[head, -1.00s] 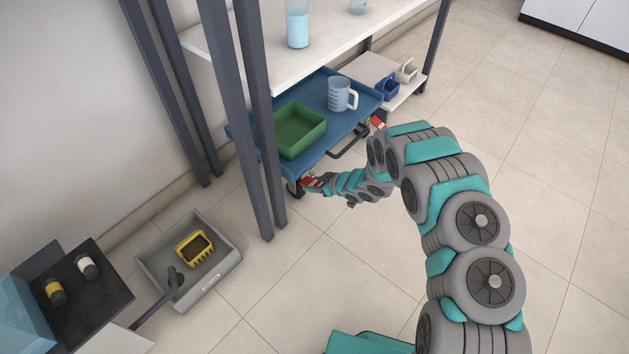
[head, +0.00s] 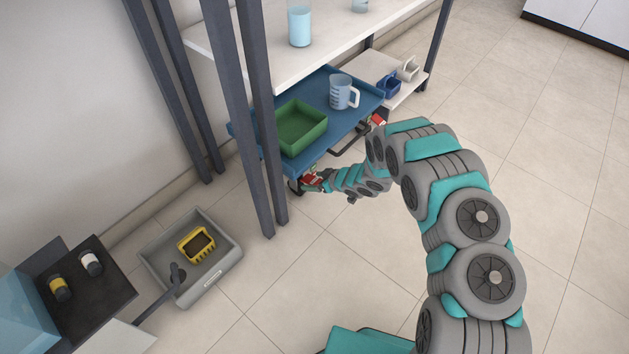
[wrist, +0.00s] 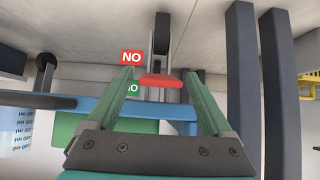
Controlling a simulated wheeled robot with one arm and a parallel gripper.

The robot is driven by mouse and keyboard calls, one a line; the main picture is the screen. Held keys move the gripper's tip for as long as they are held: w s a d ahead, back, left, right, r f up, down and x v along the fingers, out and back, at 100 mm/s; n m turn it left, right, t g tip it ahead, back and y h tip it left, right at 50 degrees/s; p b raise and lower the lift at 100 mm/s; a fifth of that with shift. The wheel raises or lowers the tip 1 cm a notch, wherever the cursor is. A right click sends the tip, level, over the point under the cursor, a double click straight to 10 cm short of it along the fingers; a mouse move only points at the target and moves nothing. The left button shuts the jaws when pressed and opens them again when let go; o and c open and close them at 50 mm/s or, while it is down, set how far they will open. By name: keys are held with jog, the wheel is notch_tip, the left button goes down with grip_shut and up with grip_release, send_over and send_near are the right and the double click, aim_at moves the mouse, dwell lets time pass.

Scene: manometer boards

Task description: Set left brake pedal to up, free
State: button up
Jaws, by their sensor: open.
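The blue cart (head: 345,128) stands under the white shelf. A red brake pedal (head: 313,179) is low at its near left corner, beside a caster. My gripper (head: 306,184) is at this pedal in the head view, small and partly hidden. In the wrist view the red pedal (wrist: 160,81) lies between the tips of my open gripper (wrist: 158,75). I cannot tell whether the fingers touch it. A red label with "NO" (wrist: 131,57) and a partly covered green label (wrist: 132,89) are by the left finger. A second red pedal (head: 377,119) is at the cart's right corner. The pedal's setting is unclear.
The cart carries a green bin (head: 300,127) and a measuring jug (head: 341,91). A dark shelf post (head: 262,130) stands just left of the gripper. A grey tray (head: 218,268) with a yellow basket is on the floor at left. The floor at right is clear.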

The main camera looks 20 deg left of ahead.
jog(key=v, duration=0.7)
jog(key=shift+s+d+r, duration=0.2)
jog(key=shift+d+r, duration=0.05)
jog(key=shift+d, duration=0.05)
dwell(0.4)
